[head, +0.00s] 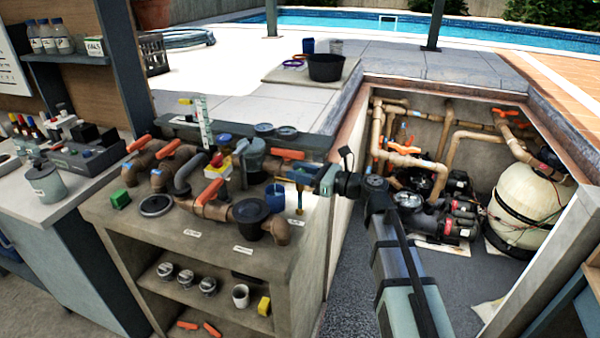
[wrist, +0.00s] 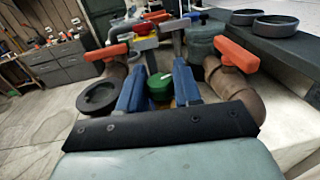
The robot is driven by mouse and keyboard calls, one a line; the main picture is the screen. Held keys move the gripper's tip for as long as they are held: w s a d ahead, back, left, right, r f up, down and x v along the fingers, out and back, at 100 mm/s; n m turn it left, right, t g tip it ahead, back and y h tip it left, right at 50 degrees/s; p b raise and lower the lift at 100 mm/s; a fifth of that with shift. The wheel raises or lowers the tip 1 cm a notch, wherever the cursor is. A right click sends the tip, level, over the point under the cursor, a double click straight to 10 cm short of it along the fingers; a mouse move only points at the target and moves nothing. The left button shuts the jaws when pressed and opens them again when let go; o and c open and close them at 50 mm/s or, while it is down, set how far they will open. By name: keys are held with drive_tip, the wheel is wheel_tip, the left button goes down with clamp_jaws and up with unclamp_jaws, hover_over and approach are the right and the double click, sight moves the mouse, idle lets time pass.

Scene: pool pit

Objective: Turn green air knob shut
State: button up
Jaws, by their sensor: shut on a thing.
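The green air knob (wrist: 160,88) shows in the wrist view as a round green knob with a pale mark on top. It sits between the two blue fingers of my gripper (wrist: 159,92). My gripper is shut on the knob. In the head view my gripper (head: 293,180) is at the right edge of the pipe bench, reaching in from the right. The knob is hidden there behind the fingers.
Brown pipes with orange-handled valves stand close by; one orange handle (wrist: 237,55) is just right of my gripper. A black lid (wrist: 100,97) lies to the left. A blue cup (head: 275,197) stands beside my gripper. The equipment pit with a cream filter tank (head: 527,200) opens at right.

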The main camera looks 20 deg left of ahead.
sight(300, 170)
drive_tip(key=shift+s+t, duration=0.1)
drive_tip(key=shift+t, duration=0.3)
drive_tip(key=m+t, duration=0.2)
drive_tip(key=shift+s+r+t+h, duration=0.1)
drive_tip(key=shift+t+h, duration=0.2)
drive_tip(key=shift+h, duration=0.1)
drive_tip(key=m+t+h, duration=0.1)
drive_tip(key=m+t, duration=0.1)
drive_tip(key=t, duration=0.1)
drive_tip(key=shift+m+t+h, duration=0.3)
drive_tip(key=shift+m+t, duration=0.1)
drive_tip(key=shift+m+t+h, duration=1.1)
drive_tip(key=shift+m+t, duration=0.1)
drive_tip(key=shift+t, duration=0.3)
drive_tip(key=shift+w+m+t+h, duration=0.3)
drive_tip(key=shift+m+t+h, duration=0.7)
drive_tip(key=shift+t+h, duration=0.15)
drive_tip(key=o, duration=0.9)
drive_tip(key=shift+s, duration=0.1)
drive_tip(key=shift+r, duration=5)
drive_tip(key=shift+o, duration=0.2)
